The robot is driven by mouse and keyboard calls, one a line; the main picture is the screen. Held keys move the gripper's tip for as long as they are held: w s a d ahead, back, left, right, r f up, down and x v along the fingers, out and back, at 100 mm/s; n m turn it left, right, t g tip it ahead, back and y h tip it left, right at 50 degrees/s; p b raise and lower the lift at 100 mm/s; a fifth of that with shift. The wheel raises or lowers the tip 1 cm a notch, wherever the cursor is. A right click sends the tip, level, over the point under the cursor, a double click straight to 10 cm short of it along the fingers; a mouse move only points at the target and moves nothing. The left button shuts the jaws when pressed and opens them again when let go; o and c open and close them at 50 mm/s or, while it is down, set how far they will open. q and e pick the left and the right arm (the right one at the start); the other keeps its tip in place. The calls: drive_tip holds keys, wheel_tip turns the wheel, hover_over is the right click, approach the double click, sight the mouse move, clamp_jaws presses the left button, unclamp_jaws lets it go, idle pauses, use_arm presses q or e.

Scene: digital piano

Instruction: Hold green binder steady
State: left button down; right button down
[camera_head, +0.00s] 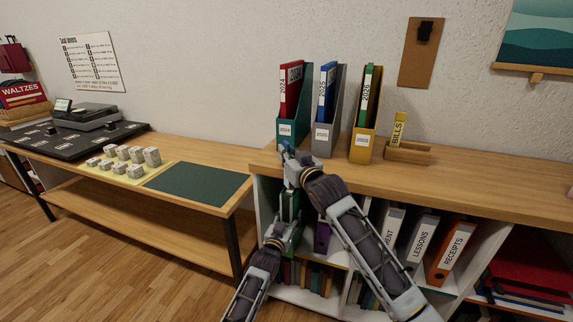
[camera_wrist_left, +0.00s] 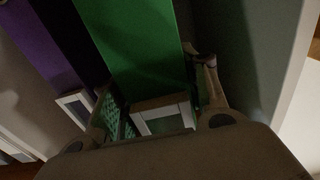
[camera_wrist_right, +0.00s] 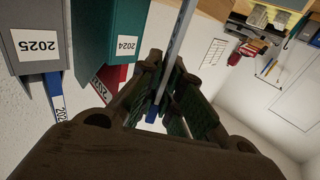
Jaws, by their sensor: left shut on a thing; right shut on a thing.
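The green binder (camera_head: 290,204) stands in the left bay of the low shelf unit, its upper part visible below my right gripper. In the left wrist view the green binder (camera_wrist_left: 135,45) rises between my left gripper's fingers (camera_wrist_left: 165,105), which are shut on it near a white-framed label. My left gripper (camera_head: 285,228) shows in the head view low on the binder. My right gripper (camera_head: 287,154) is above it, at the shelf top's front edge. In the right wrist view its fingers (camera_wrist_right: 168,112) are shut on a thin grey bar (camera_wrist_right: 180,45) with a blue end.
On the shelf top stand a teal 2024 holder (camera_head: 286,135), a grey 2025 holder (camera_head: 324,143), a yellow 2026 holder (camera_head: 363,148) and a wooden BILLS stand (camera_head: 408,153). A purple binder (camera_head: 322,238) stands right of the green one. The shelf top's right part is clear.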

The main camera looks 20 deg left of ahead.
sight(287, 186)
drive_tip(key=shift+f, duration=1.6)
drive_tip(key=shift+f, duration=0.2)
drive_tip(key=c, duration=1.6)
unclamp_jaws()
drive_tip(key=shift+s+d, duration=0.1)
drive_tip(key=v, duration=1.1)
drive_tip(key=shift+d+f, duration=0.3)
drive_tip(key=shift+d, duration=0.15)
drive_tip(key=shift+s, duration=0.1)
